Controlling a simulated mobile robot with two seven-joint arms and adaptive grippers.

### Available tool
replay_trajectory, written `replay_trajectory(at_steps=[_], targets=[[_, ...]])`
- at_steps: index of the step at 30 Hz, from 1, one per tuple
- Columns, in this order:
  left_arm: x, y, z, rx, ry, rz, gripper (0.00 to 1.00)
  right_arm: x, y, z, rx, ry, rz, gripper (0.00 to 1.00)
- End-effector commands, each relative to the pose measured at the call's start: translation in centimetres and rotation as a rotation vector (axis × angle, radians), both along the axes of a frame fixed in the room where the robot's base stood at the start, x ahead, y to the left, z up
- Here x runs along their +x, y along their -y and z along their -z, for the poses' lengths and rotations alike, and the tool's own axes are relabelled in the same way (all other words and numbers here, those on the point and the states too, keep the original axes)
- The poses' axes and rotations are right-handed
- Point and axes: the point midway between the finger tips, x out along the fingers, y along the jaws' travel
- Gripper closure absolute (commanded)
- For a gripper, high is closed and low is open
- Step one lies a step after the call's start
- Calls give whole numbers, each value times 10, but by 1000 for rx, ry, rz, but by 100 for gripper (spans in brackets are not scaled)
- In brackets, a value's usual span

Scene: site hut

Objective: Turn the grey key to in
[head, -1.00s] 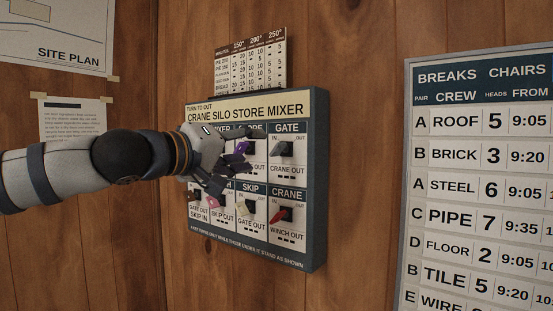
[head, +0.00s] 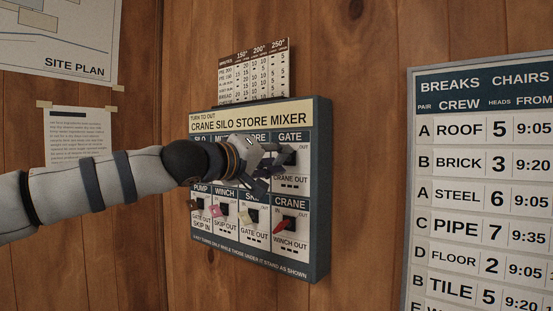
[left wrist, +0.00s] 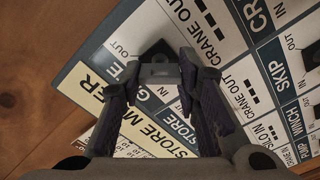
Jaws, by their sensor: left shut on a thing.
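The key panel (head: 322,190) hangs on the wood wall, headed "TURN TO OUT, CRANE SILO STORE MIXER". My left gripper (head: 284,158) is at the GATE switch in the upper right of the panel. In the left wrist view its two fingers (left wrist: 160,75) are shut on the grey key (left wrist: 160,70) in front of a dark switch block. The gripper covers most of this key, so I cannot tell exactly how far it is turned. My right gripper is not in view.
Below stand the brown PUMP key (head: 192,204), pink WINCH key (head: 216,211), beige SKIP key (head: 243,216) and red CRANE key (head: 280,227). My left arm hides much of the upper left switches. A crew board (head: 480,190) hangs at the right.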

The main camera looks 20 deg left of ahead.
Motion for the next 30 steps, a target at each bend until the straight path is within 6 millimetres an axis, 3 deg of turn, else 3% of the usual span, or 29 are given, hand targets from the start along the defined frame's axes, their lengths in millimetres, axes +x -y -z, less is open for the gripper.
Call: replay_trajectory(at_steps=[11, 30], targets=[[-1, 0, -2, -90, -31, 1, 98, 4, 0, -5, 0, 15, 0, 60], [0, -1, 0, -633, -229, 1, 98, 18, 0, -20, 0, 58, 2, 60]])
